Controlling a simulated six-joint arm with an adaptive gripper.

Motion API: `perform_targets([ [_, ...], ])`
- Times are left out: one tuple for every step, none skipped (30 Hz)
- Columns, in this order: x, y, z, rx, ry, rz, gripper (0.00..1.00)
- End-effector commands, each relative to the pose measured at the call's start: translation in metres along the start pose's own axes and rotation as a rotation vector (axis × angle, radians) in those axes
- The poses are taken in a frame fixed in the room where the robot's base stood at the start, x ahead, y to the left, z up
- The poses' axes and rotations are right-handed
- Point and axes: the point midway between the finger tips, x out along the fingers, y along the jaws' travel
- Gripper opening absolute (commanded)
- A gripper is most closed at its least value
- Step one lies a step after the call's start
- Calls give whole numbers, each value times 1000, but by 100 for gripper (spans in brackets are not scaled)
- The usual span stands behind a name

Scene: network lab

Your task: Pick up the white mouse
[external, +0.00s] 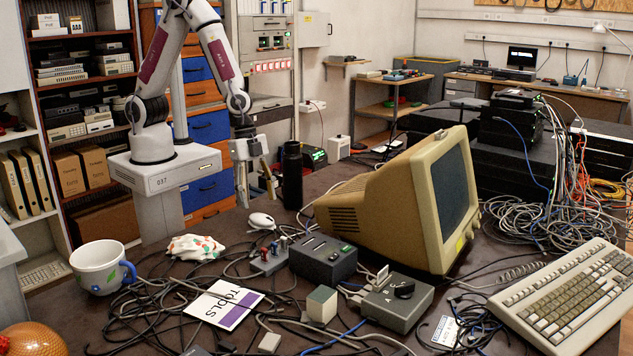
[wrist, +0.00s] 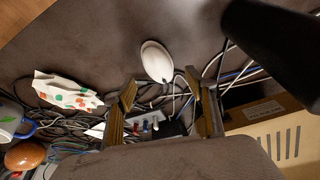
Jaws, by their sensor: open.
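The white mouse (external: 262,220) lies on the dark table, right of the crumpled cloth and left of the beige monitor. In the wrist view the mouse (wrist: 156,61) lies just beyond the fingertips, near the middle of the picture, with cables close to it. My gripper (external: 256,196) hangs above the table near the mouse, fingers pointing down. In the wrist view its two fingers (wrist: 157,83) stand wide apart with nothing held between them. The gripper is open and apart from the mouse.
A black bottle (external: 292,176) stands close to the right of my gripper. A crumpled patterned cloth (external: 196,247) lies left of the mouse. The beige monitor (external: 350,212), grey boxes (external: 322,258) and a white mug (external: 100,267) stand around. Tangled cables cover the table's front.

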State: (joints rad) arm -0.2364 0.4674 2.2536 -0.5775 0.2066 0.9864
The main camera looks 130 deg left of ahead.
Motion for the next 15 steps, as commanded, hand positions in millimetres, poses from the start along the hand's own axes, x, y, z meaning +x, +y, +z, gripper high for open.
perform_targets([
  [0,0,0,0,0,0,56],
  [1,0,0,0,0,0,56],
  [1,0,0,0,0,0,56],
  [2,0,0,-1,0,1,56],
  [3,0,0,-1,0,1,56],
  [4,1,0,-1,0,1,56],
  [5,1,0,0,0,1,56],
  [7,1,0,0,0,1,56],
  [9,1,0,-1,0,1,56],
  [10,1,0,0,0,1,56],
  [12,1,0,-1,-1,1,56],
  [15,1,0,-1,-1,1,56],
  [17,1,0,0,-1,1,56],
  [18,2,0,-2,-1,1,56],
  [20,2,0,0,0,1,56],
])
